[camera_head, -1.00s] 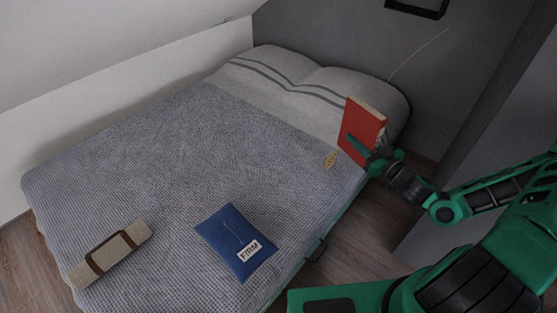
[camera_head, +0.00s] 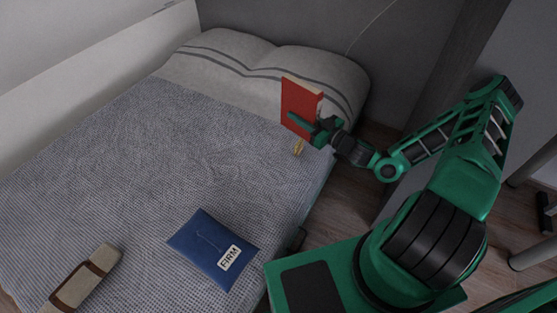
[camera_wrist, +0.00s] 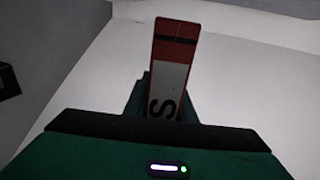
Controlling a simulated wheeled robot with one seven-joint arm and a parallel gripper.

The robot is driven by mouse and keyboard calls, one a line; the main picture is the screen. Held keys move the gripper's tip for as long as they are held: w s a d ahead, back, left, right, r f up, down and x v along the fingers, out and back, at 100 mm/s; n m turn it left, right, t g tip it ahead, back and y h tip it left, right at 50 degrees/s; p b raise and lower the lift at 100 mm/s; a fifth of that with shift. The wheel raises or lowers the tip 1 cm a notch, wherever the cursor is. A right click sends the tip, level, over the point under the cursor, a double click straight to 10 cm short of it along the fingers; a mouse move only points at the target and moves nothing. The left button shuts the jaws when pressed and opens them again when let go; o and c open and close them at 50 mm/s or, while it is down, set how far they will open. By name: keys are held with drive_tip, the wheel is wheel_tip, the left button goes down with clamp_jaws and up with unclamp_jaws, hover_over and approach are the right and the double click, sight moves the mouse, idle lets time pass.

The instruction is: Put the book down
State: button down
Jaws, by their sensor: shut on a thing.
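The red book (camera_head: 300,105) is upright near the right side of the bed, in front of the pillows, in the head view. My gripper (camera_head: 318,132) is shut on its lower part. In the wrist view the book's red and white spine (camera_wrist: 172,70) stands between the fingers, with a dark band and a letter S. I cannot tell whether its lower edge touches the bed. The bed (camera_head: 130,150) has a grey-blue textured cover.
A blue pouch marked FIRM (camera_head: 213,248) lies on the bed's near right part. A beige roll with a brown strap (camera_head: 82,280) lies at the lower left. A small yellow item (camera_head: 298,147) is just below the book. The middle of the cover is clear.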

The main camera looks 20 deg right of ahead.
drive_tip(key=s+a+f+n+g+y, duration=0.1)
drive_tip(key=s+a+f+n+y, duration=0.1)
drive_tip(key=a+f, duration=0.55)
drive_tip(key=s+a+f+n+g+y, duration=0.1)
drive_tip(key=s+a+f+g+y, duration=0.1)
drive_tip(key=a+f, duration=0.55)
drive_tip(key=shift+w+d+f, duration=1.15)
drive_tip(key=shift+d+f, duration=0.65)
drive_tip(key=shift+f, duration=0.25)
drive_tip(key=shift+w+d+f, duration=1.15)
drive_tip(key=shift+d+f, duration=0.65)
drive_tip(key=shift+f, duration=0.25)
drive_tip(key=shift+w+d+f, duration=1.15)
drive_tip(key=shift+d+f, duration=0.65)
drive_tip(key=shift+f, duration=0.25)
drive_tip(key=c, duration=1.5)
unclamp_jaws()
drive_tip(key=shift+f, duration=0.15)
drive_tip(key=v, duration=1.2)
drive_tip(key=shift+s+r, duration=0.1)
drive_tip(key=shift+r, duration=0.1)
